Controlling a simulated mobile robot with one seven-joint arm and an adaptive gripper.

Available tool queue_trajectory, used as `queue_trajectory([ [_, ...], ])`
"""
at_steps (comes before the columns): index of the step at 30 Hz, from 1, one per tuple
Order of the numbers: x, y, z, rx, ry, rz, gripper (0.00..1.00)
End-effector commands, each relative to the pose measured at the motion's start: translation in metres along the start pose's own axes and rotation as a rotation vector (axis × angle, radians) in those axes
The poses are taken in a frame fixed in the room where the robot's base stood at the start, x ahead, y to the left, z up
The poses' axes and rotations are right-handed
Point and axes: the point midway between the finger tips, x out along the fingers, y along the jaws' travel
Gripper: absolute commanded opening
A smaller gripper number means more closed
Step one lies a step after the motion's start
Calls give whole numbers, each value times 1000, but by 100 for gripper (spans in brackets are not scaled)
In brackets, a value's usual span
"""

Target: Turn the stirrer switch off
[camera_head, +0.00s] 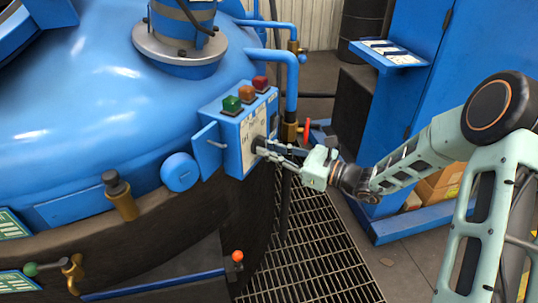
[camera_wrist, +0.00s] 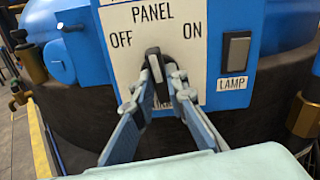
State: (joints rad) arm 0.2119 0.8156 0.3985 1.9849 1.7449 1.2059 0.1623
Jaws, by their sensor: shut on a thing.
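A blue control box (camera_head: 230,166) is mounted on the side of the big blue vessel. In the wrist view its white plate (camera_wrist: 195,20) reads PANEL, with OFF at left and ON at right. A black rotary switch (camera_wrist: 153,54) sits between these words. It stands nearly upright, its top leaning slightly toward OFF. My gripper (camera_wrist: 162,84) is shut on this switch, one finger on each side. In the head view my gripper (camera_head: 264,147) reaches the box face from the right and covers the switch. I see no label reading STIRRER; lettering below the switch is mostly hidden by the fingers.
A LAMP rocker switch (camera_wrist: 236,52) is right of the plate. Green (camera_head: 231,104), orange (camera_head: 246,94) and red (camera_head: 260,83) buttons top the box. A blue pipe (camera_head: 291,85) with a red-handled valve (camera_head: 306,129) stands close behind my gripper. Floor grating (camera_head: 310,250) lies below.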

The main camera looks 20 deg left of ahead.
Motion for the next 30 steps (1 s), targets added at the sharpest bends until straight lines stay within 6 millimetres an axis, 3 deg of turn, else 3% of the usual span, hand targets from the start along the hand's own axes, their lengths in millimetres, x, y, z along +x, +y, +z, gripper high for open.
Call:
queue_trajectory([
  [15,-1,1,-4,-453,1,0,0],
  [30,-1,1,-1,-645,1,0,0],
])
